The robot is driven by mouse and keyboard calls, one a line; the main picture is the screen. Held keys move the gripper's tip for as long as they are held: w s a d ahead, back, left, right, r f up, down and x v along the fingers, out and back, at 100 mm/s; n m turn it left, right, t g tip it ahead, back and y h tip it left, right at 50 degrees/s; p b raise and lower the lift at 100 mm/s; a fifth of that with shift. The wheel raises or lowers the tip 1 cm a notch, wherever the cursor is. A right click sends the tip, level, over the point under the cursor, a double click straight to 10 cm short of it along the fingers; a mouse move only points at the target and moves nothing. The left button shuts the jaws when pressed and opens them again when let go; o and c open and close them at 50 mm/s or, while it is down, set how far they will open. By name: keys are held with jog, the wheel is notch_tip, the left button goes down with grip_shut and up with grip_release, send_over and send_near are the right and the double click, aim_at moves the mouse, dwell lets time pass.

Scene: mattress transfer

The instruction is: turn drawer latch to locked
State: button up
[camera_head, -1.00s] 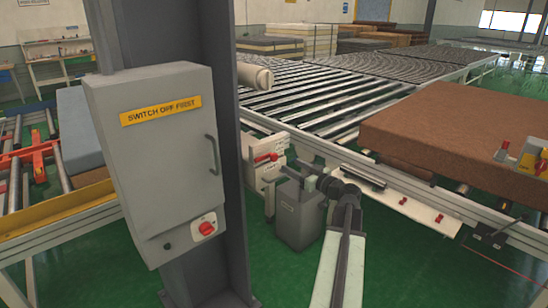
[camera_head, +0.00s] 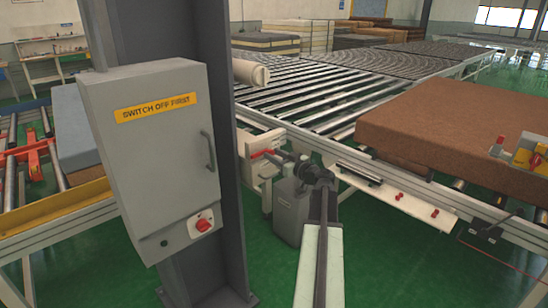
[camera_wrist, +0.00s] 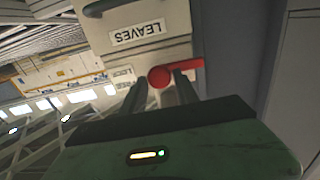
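The red latch (camera_wrist: 160,76) is a round hub with a lever reaching right, on a pale drawer front in the wrist view. A "LEAVES" label (camera_wrist: 141,33) appears upside down above it. In the head view the red latch (camera_head: 263,154) is on a small white drawer unit (camera_head: 259,181) under the conveyor's near side. My gripper (camera_wrist: 162,84) is open, its two dark fingers on either side of the hub, with the lever at the right fingertip. Whether the fingers touch the latch is unclear. In the head view my gripper (camera_head: 277,157) is right beside the latch.
A grey "SWITCH OFF FIRST" box (camera_head: 155,160) on a column stands at left. A grey bin (camera_head: 290,211) is below my arm. A brown mattress (camera_head: 440,128) lies on the roller conveyor (camera_head: 310,92) at right. Green floor is open in front.

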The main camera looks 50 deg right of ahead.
grip_shut()
dwell(1.1)
